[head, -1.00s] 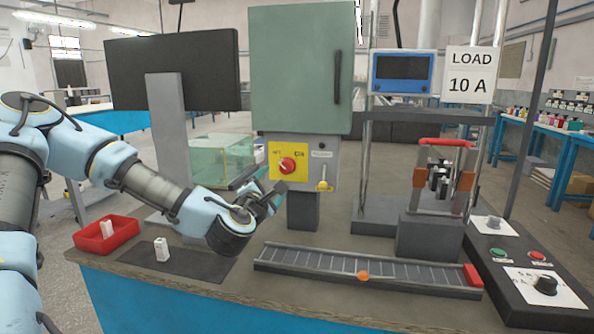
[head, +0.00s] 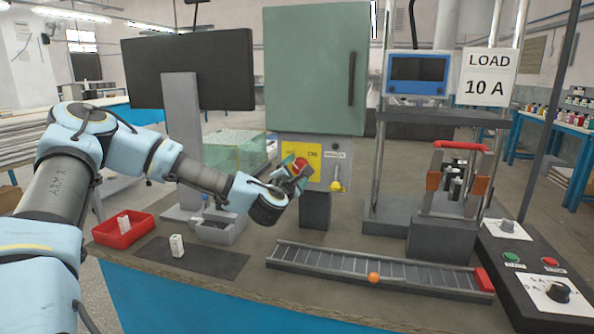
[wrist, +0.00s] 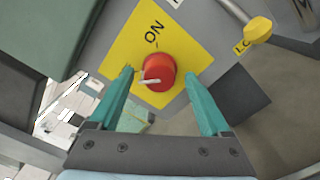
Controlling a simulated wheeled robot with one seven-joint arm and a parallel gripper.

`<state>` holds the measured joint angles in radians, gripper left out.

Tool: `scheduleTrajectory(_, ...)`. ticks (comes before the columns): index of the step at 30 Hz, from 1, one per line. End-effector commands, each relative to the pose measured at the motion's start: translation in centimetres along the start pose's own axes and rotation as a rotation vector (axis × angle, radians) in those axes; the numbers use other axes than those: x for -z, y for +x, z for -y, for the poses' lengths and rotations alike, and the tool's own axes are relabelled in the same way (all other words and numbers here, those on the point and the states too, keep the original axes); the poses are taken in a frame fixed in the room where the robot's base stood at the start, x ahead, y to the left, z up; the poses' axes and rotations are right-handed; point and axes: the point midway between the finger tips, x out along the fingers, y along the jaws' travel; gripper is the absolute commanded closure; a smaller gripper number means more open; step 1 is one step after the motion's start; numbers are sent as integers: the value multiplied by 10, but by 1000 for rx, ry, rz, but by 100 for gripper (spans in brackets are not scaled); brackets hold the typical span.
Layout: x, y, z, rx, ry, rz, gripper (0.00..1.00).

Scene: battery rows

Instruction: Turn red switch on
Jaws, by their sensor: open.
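The red switch (wrist: 158,72) is a round knob with a white pointer on a yellow plate (wrist: 185,30) marked ON. In the wrist view the knob lies between the two teal fingers of my gripper (wrist: 165,88), with a gap to each finger. The pointer is turned away from the ON label, toward the left. In the head view my gripper (head: 292,176) is in front of the yellow plate (head: 316,158) and partly covers the red switch (head: 301,164). The plate is on the grey panel below a green cabinet (head: 316,70).
A yellow-tipped lever (head: 336,185) is right of the plate. A test stand (head: 436,235) stands to the right.

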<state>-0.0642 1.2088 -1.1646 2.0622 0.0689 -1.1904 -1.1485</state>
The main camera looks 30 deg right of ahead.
Motion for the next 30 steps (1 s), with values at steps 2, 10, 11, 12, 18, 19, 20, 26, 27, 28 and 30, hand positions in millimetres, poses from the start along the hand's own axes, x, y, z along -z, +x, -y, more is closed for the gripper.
scheduleTrajectory(2,0,0,0,0,0,0,19)
scheduleTrajectory(10,0,0,0,0,0,0,49)
scheduleTrajectory(11,0,0,0,0,0,0,52)
scheduleTrajectory(12,0,0,0,0,0,0,57)
scheduleTrajectory(18,0,0,0,0,0,0,79)
scheduleTrajectory(19,0,0,0,0,0,0,83)
scheduleTrajectory(20,0,0,0,0,0,0,86)
scheduleTrajectory(26,0,0,0,1,0,0,100)
scheduleTrajectory(27,0,0,0,1,1,0,100)
scheduleTrajectory(28,0,0,0,1,2,0,100)
scheduleTrajectory(30,0,0,1,1,9,0,100)
